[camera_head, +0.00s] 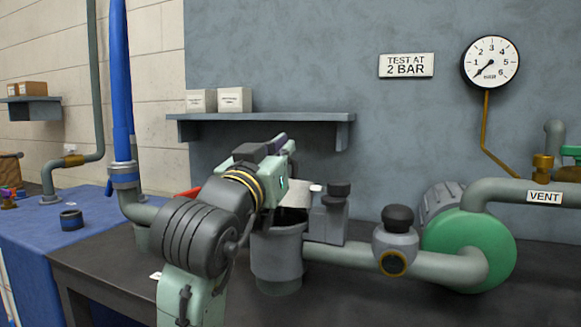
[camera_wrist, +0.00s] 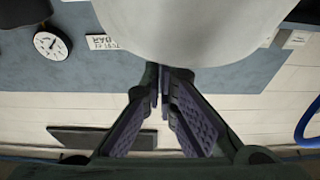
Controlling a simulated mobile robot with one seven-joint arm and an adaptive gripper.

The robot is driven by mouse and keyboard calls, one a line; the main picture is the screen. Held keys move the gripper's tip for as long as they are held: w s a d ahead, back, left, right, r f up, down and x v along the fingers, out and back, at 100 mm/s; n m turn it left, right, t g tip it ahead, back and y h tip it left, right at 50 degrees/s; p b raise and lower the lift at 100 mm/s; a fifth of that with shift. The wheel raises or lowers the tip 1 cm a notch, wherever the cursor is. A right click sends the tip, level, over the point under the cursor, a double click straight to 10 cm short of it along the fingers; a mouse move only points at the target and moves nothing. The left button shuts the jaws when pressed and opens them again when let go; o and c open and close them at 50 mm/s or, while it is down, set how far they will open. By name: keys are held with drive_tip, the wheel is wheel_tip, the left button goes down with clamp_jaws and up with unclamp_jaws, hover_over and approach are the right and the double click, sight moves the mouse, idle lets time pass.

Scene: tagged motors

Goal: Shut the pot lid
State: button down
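The grey pot (camera_head: 277,258) stands on the dark bench, and a dark opening shows at its top. A pale piece (camera_head: 302,186), seemingly the raised lid, shows above it, mostly hidden by my arm. In the wrist view a large pale rounded surface (camera_wrist: 195,30), likely that lid, fills the top middle. My gripper (camera_wrist: 162,82) has its fingertips close to the lower edge of this surface; I cannot tell whether they touch it. Wall shows between the purple-padded fingers, so they look partly open, with nothing visible between them. In the head view the fingertips are hard to make out.
A grey block with a black knob (camera_head: 338,190) adjoins the pot on the right. A pipe with a black-capped valve (camera_head: 397,230) leads to a green pump (camera_head: 490,250). A blue pipe (camera_head: 120,90) rises at left. A shelf (camera_head: 270,118) hangs on the wall behind.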

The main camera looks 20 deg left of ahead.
drive_tip(key=shift+s+f+t+b, duration=0.55)
drive_tip(key=shift+f+t+b, duration=0.2)
drive_tip(key=shift+b, duration=0.3)
drive_tip(key=shift+s+f+t+b, duration=0.55)
drive_tip(key=shift+f+t+b, duration=0.15)
drive_tip(key=shift+b, duration=0.3)
